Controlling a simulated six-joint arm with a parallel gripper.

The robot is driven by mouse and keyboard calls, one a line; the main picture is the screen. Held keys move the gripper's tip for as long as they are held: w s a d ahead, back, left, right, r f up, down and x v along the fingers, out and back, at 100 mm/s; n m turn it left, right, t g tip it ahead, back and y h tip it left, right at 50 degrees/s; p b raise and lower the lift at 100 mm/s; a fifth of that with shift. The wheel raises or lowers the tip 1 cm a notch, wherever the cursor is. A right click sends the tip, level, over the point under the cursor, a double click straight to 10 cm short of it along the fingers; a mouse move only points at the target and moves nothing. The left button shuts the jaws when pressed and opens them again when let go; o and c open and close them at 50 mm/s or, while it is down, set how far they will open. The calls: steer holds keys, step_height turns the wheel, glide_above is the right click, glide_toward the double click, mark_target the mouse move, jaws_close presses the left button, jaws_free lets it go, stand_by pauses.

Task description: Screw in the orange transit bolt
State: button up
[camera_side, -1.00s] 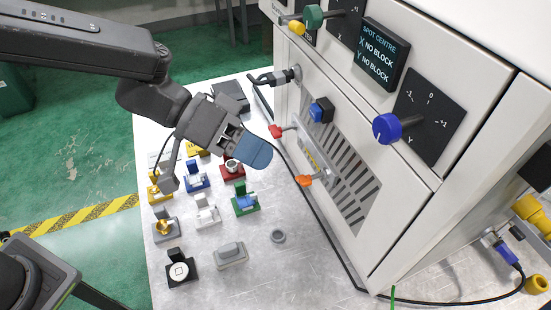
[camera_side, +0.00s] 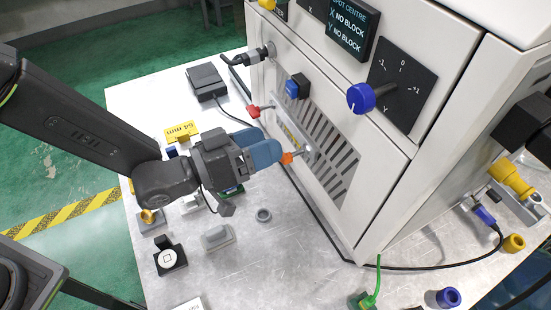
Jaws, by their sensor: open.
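The orange transit bolt (camera_side: 289,157) sticks out from the lower part of the bar on the machine's vented front panel. My gripper (camera_side: 272,153) has its blue fingers right at the bolt's head, pointing toward the panel. The fingers are open; whether they touch the bolt I cannot tell. A red bolt (camera_side: 254,111) sticks out at the upper left end of the same bar. The grey bar (camera_side: 292,133) lies against the vented panel.
The machine (camera_side: 400,170) fills the right side, with a blue knob (camera_side: 361,98) above the vent. A black cable runs along its base. A grey ring (camera_side: 263,215), a grey block (camera_side: 217,237) and a black stand (camera_side: 170,258) sit on the metal table. A 64 mm yellow block (camera_side: 182,131) stands behind my arm.

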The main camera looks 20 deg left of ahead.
step_height(320, 180, down, 6)
steer(key=w+d, duration=0.2)
steer(key=shift+f, duration=0.2)
steer(key=shift+d, duration=0.1)
steer(key=shift+c, duration=0.2)
steer(key=c, duration=0.9)
